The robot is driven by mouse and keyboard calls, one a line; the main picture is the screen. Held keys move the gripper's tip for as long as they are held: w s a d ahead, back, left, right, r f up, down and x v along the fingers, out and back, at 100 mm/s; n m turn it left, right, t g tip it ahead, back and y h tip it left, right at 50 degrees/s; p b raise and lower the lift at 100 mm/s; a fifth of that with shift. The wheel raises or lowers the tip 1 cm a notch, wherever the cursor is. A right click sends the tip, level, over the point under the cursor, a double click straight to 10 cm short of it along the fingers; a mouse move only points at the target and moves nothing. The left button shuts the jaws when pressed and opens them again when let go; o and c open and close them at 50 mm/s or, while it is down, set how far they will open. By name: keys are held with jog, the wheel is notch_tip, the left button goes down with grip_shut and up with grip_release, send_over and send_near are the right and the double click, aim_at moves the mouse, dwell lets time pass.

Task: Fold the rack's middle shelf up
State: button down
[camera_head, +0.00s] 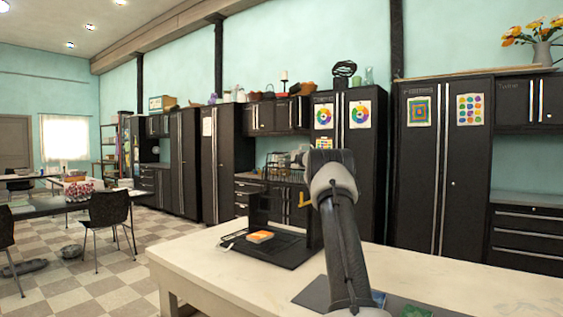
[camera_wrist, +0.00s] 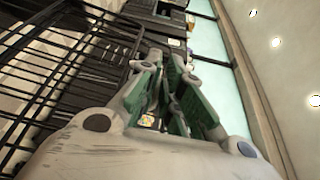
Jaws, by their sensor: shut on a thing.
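The black rack (camera_head: 292,251) stands on the pale table, with a flat base and dark uprights. A black wire shelf (camera_head: 284,178) shows high on it, beside my arm. In the wrist view, a black wire grid (camera_wrist: 62,72) fills the left side, tilted in the picture and close to my fingers. My gripper (camera_wrist: 166,72) has green-padded fingers close together, shut on what appears to be the shelf's edge. The exact contact is hidden between the fingers. In the head view, my arm hides the gripper.
An orange and white soap-like block (camera_head: 260,237) lies on the rack's base. A yellow piece (camera_head: 304,201) shows by the right upright. A dark flat item and a green item (camera_head: 415,311) lie near the table's front. The table's right side (camera_head: 470,285) is mostly clear. Black cabinets line the wall.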

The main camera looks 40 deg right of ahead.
jog(key=shift+d+r, duration=0.45)
jog(key=shift+r, duration=0.05)
jog(key=shift+d, duration=0.1)
jog(key=c, duration=1.6)
grip_release()
jog(key=shift+d+f, duration=0.1)
jog(key=shift+f, duration=0.25)
jog(key=s+a, duration=0.1)
jog(key=s, duration=1)
jog(key=shift+s+a+r, duration=0.15)
jog(key=shift+s+r, duration=0.2)
